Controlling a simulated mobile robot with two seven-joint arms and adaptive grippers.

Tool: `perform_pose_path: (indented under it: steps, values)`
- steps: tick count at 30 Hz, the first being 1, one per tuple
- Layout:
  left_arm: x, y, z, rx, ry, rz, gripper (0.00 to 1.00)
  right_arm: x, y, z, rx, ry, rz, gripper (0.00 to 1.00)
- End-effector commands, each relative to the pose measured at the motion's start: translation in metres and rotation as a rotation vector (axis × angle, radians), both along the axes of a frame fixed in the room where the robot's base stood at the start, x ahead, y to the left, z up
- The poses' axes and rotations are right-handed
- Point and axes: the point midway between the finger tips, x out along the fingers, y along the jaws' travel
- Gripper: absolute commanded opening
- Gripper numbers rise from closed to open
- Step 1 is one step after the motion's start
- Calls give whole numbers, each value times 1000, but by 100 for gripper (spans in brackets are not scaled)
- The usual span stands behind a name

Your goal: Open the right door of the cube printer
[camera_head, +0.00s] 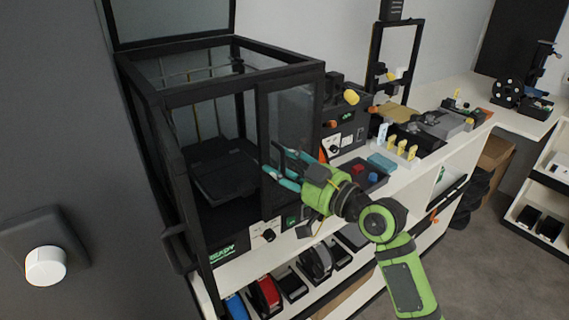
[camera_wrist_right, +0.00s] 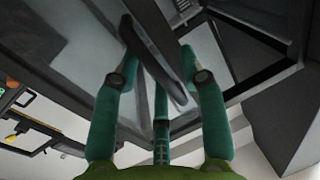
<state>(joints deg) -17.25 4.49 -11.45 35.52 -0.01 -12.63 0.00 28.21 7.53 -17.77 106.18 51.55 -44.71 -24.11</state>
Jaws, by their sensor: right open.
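The cube printer (camera_head: 222,70) is a black-framed box with glass panels, standing on the white counter. Its right door (camera_head: 292,118) is a dark-framed glass panel that looks closed in the front opening. The left door (camera_head: 168,165) is swung out toward the left, with a black handle (camera_head: 178,248). My right gripper (camera_head: 277,168) is in front of the right door, its teal fingers spread. In the right wrist view the open fingers (camera_wrist_right: 165,72) stand on both sides of a dark bar-shaped handle (camera_wrist_right: 148,38). Contact cannot be told. My left gripper is out of view.
A control box with a yellow knob (camera_head: 350,97) and small trays (camera_head: 362,172) stand right of the printer. Shelves below hold red and dark items (camera_head: 268,292). A grey wall with a white knob (camera_head: 45,266) is at left. Floor is clear at lower right.

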Motion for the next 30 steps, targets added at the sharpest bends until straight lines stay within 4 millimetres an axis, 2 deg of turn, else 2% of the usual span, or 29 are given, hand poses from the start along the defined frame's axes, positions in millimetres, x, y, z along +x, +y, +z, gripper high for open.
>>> perform_pose_path:
  steps: [3,4,6,7,14,19,23,30]
  values:
    - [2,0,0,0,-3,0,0,0,0,0,0,0,0,42]
    - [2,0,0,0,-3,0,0,0,0,0,0,0,0,34]
    - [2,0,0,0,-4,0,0,0,0,0,0,0,0,6]
    - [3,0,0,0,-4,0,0,0,0,0,0,0,0,0]
    - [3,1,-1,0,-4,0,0,0,0,0,0,0,1,0]
    - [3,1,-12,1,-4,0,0,-2,-4,-3,-2,-2,24,0]
    - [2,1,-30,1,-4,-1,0,-5,-11,-6,-4,-3,73,0]
    - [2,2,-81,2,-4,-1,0,-13,-33,-10,-4,-6,238,0]
